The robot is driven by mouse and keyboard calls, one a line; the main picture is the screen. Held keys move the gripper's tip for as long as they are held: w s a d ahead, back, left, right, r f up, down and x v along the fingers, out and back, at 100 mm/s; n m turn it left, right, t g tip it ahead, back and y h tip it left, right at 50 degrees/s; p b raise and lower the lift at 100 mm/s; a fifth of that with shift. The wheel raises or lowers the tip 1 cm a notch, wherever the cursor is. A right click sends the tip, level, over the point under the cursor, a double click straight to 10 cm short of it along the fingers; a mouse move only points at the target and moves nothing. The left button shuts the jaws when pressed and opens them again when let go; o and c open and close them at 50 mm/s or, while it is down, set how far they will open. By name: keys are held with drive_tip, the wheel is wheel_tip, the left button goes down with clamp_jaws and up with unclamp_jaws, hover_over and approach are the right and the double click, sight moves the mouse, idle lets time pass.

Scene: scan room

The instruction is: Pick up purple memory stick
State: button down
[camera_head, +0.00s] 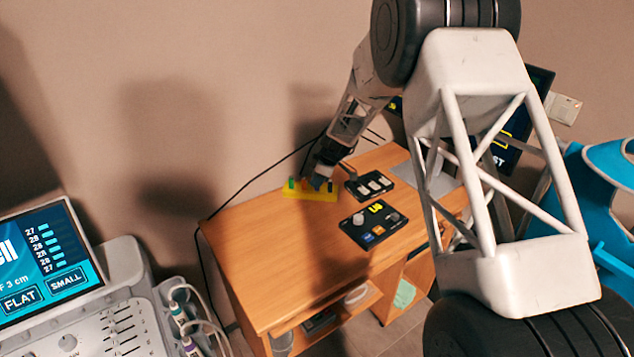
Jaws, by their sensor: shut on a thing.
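A yellow holder (297,194) lies near the back left edge of the wooden desk. A green stick (291,183) stands at its left end and a dark stick (330,186) near its right end. My gripper (317,182) reaches down over the middle of the holder, between these two sticks. It is shut on a small stick, mostly hidden by the fingers. I cannot make out the purple colour of the memory stick, nor whether the held stick is still in the holder.
Right of the holder on the wooden desk (250,255) are a black box with light switches (369,185) and a black control panel with knobs (373,224). The desk's left front is clear. An ultrasound machine (120,290) stands at lower left, a blue chair (590,200) at right.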

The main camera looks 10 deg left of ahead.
drive_tip(key=shift+r, duration=0.45)
wheel_tip(320, 180, up, 2)
drive_tip(key=shift+r, duration=0.15)
drive_tip(key=s+d, duration=0.3)
drive_tip(key=s, duration=0.4)
drive_tip(key=s+d+r, duration=0.1)
drive_tip(key=s+d, duration=0.2)
drive_tip(key=s, duration=0.4)
drive_tip(key=shift+s, duration=0.4)
drive_tip(key=shift+d, duration=0.1)
drive_tip(key=shift+w, duration=0.1)
drive_tip(key=w+d+r+n+g, duration=0.1)
drive_tip(key=w+d+n, duration=0.1)
drive_tip(key=w, duration=0.6)
drive_tip(key=w+d+r+n+g+h, duration=0.1)
drive_tip(key=w+d+r+n, duration=0.1)
drive_tip(key=w, duration=0.6)
drive_tip(key=w+d+r+n, duration=0.1)
drive_tip(key=w+d+n, duration=0.2)
drive_tip(key=w+d, duration=0.2)
drive_tip(key=w, duration=0.2)
drive_tip(key=shift+w+d+r+n+g, duration=0.15)
drive_tip(key=shift+w+d+n+g, duration=0.15)
drive_tip(key=shift+w+n+g, duration=0.1)
